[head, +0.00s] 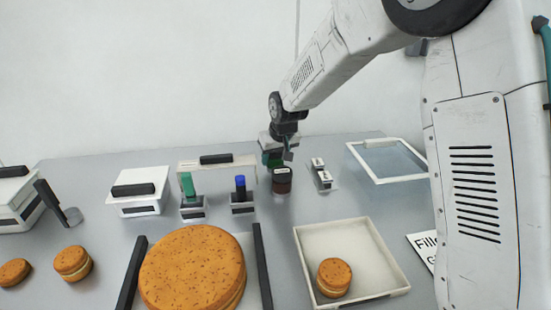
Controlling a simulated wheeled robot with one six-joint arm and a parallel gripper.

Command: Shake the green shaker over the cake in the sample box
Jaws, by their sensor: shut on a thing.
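My gripper (281,154) is at the back middle of the table, small and partly hidden by its own wrist. It is shut on a dark green thing (268,160), which looks like the green shaker; only part of it shows. A dark brown jar (282,182) with a pale label stands just in front of it; I cannot tell whether they touch. A small round cake (334,274) sits in the near part of a shallow, open, cream box (372,250) at the front right, which looks like the sample box. My gripper is well behind this box.
A large cake (193,268) lies between dark bars at the front. Two small cakes (73,262) (14,272) lie at left. Green (188,185) and blue (240,187) upright pieces stand in holders. A white-framed tray (390,162) is at back right. A printed card (424,246) lies beside the box.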

